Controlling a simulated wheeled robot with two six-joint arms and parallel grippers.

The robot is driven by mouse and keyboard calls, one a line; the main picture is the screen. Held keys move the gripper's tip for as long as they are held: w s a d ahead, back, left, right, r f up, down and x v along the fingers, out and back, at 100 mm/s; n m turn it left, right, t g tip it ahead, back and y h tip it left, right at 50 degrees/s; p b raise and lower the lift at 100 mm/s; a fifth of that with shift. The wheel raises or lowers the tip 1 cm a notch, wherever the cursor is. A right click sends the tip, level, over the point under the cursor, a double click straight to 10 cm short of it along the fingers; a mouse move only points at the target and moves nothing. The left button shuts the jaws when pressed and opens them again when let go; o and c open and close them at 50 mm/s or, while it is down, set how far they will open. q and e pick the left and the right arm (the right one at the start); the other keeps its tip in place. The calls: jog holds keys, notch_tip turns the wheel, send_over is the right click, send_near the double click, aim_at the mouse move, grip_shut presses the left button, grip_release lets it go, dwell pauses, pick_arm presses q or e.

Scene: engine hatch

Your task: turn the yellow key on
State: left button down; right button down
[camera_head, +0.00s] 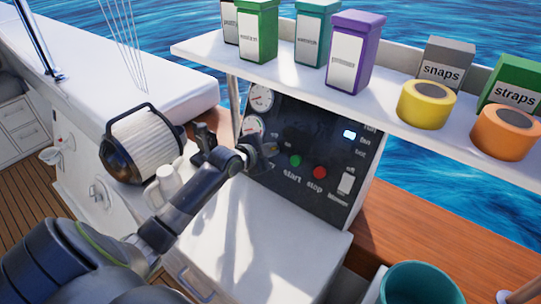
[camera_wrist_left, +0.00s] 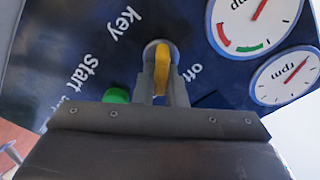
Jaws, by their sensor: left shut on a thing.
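The yellow key (camera_wrist_left: 161,62) sits in a round pale lock on the dark control panel (camera_head: 315,208), between the "key" and "off" labels in the left wrist view. There it stands about upright in the picture. My left gripper (camera_wrist_left: 163,88) has one finger on each side of the key and is shut on it. In the head view my left gripper (camera_head: 262,152) reaches the left part of the panel and hides the key. My right gripper is not in view.
The green start button (camera_head: 295,161) and red stop button (camera_head: 320,172) are just right of my left gripper. A shelf (camera_head: 290,74) with boxes and tape rolls overhangs the panel.

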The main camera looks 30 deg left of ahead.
pick_arm(q)
jog(key=shift+f+m+b, duration=0.1)
jog(key=shift+m+b, duration=0.55)
jog(key=shift+m, duration=0.35)
jog(key=c, duration=1.5)
grip_release()
jog(key=shift+d, duration=0.1)
jog(key=shift+s, duration=0.15)
jog(key=v, duration=1.7)
jog(key=shift+r+p, duration=0.3)
jog(key=shift+s+f, duration=0.1)
